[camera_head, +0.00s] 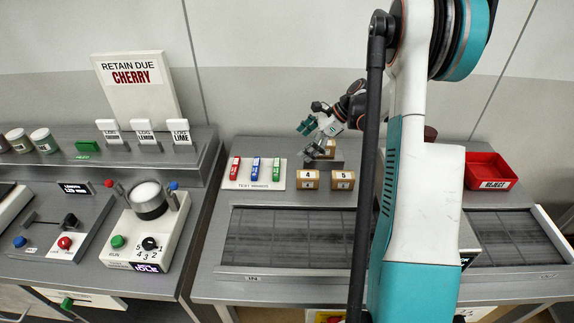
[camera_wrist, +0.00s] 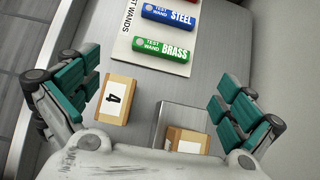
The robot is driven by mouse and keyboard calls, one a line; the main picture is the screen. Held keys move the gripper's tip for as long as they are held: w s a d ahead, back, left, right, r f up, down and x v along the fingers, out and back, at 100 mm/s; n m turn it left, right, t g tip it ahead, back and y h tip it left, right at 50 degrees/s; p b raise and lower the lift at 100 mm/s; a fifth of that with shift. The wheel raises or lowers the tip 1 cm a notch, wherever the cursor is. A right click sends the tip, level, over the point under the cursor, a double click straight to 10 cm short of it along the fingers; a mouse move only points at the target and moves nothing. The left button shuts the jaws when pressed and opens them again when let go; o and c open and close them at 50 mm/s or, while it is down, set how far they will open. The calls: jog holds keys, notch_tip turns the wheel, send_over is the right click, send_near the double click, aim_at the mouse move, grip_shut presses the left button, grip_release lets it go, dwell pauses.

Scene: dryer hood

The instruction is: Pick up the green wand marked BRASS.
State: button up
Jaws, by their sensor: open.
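The green wand marked BRASS (camera_wrist: 168,50) lies on a white test-wands board (camera_wrist: 128,42) in the wrist view, beside the blue wand marked STEEL (camera_wrist: 168,15). In the head view the green wand (camera_head: 276,169) is the rightmost of three upright-looking wands on the board. My gripper (camera_head: 308,138) is above and to the right of the board there. In the wrist view my gripper (camera_wrist: 158,98) has its teal-padded fingers spread wide and nothing held between them. The green wand lies ahead of the fingers, apart from them.
Wooden block 4 (camera_wrist: 115,99) lies near the left finger; another block (camera_wrist: 187,140) sits in a metal holder (camera_wrist: 182,115) closer to the palm. Block 5 (camera_head: 342,180) stands right of block 4 in the head view. A red REJECT bin (camera_head: 489,171) is at right.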

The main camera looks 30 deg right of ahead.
aim_at(277, 167)
jog(key=x, duration=0.4)
jog(key=b+x, duration=0.1)
jog(key=x, duration=0.3)
jog(key=d+b+x, duration=0.1)
jog(key=x, duration=0.4)
jog(key=shift+w+f, duration=0.15)
jog(key=shift+f, duration=0.2)
jog(key=c, duration=0.8)
